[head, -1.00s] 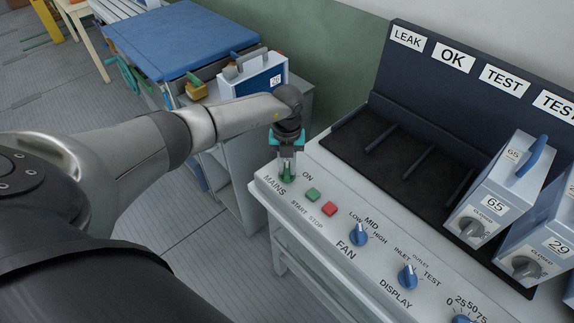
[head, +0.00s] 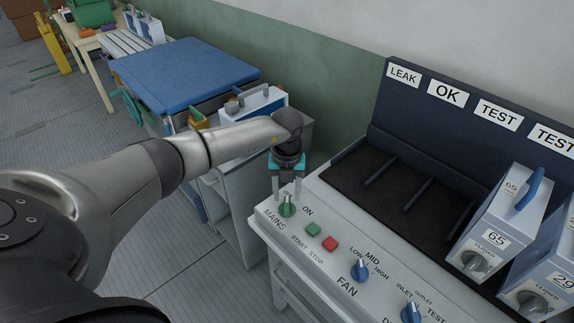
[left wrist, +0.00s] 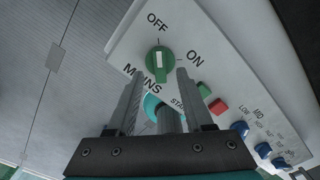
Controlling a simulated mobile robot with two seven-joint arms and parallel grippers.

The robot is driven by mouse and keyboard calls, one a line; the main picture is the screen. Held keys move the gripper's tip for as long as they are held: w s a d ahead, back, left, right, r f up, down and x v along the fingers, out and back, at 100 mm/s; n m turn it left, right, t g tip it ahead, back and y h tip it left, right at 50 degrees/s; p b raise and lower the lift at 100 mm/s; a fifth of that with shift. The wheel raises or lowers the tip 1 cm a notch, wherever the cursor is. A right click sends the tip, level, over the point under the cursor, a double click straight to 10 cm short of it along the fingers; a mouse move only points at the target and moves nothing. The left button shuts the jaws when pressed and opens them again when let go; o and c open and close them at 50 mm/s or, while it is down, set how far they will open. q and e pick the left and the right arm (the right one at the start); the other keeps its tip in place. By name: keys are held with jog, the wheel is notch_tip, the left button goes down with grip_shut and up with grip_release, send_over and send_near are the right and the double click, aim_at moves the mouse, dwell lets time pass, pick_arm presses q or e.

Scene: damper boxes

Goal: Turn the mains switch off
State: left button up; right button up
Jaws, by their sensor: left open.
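The mains switch (head: 287,208) is a green knob at the left end of the white console. In the left wrist view the knob (left wrist: 160,66) stands upright in the picture, and its white mark points to the OFF label (left wrist: 157,20). The ON label (left wrist: 195,57) lies to its right. My left gripper (head: 287,196) is open and empty just above the knob. In the left wrist view its two fingers (left wrist: 160,82) are spread, with the knob seen beyond their tips. In the head view the fingers partly hide the OFF label. My right gripper is not in view.
Green start (head: 313,229) and red stop (head: 330,243) buttons sit beside the switch, then the blue fan knob (head: 360,270). Damper boxes (head: 487,225) stand on the console at right. A blue-topped bench (head: 185,70) and another box (head: 255,105) are behind my left arm.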

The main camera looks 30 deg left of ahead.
aim_at(287, 203)
pick_arm(q)
notch_tip(287, 203, up, 12)
jog(key=shift+f, duration=0.15)
dwell(0.5)
